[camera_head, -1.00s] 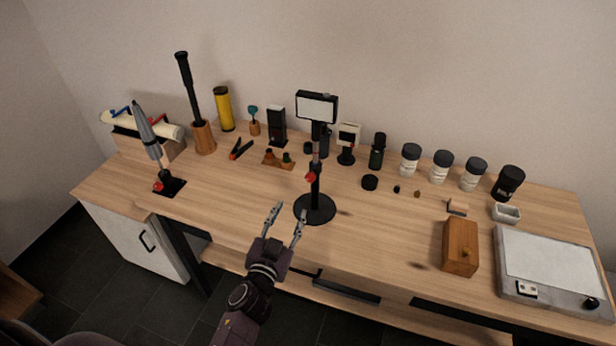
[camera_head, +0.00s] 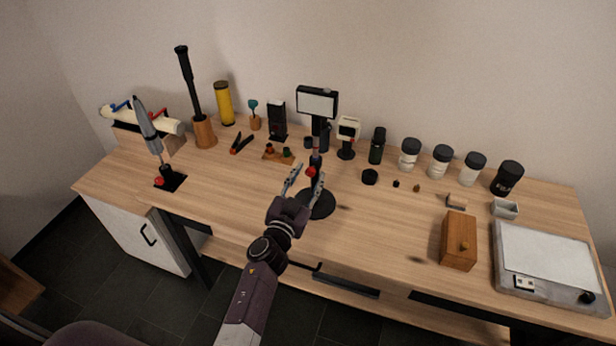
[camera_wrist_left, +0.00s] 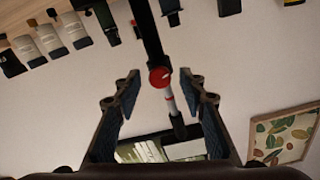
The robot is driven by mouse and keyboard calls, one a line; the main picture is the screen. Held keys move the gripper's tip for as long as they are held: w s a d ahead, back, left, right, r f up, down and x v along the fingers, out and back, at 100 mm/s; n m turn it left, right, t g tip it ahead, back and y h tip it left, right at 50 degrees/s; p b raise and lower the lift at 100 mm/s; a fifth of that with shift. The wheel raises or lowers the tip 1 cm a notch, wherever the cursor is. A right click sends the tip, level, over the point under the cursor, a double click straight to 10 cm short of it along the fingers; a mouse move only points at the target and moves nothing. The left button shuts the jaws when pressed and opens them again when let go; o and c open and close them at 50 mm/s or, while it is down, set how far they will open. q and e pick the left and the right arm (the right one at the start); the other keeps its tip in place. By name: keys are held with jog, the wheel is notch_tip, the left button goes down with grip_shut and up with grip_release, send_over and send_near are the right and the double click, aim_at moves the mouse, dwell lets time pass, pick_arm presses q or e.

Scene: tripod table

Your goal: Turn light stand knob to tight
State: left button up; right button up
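The light stand (camera_head: 316,105) stands upright near the middle of the table, with a rectangular white-faced lamp head on a black pole and a round black base (camera_head: 322,207). Its red knob (camera_head: 311,172) sits on the pole; in the left wrist view the red knob (camera_wrist_left: 159,77) shows a small pale mark and lies between and beyond the fingertips. My left gripper (camera_head: 305,180) is open, its two fingers on either side of the pole in front of the knob, with no visible contact. My right gripper is in neither view.
A second stand with a red knob (camera_head: 159,181) is at the left. A wooden box (camera_head: 459,240) and a scale-like grey device (camera_head: 546,262) are at the right. Jars (camera_head: 410,155) and a dark bottle (camera_head: 377,147) stand behind. The front middle of the tabletop is clear.

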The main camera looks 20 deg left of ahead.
pick_arm(q)
jog(key=c, duration=0.9)
grip_shut()
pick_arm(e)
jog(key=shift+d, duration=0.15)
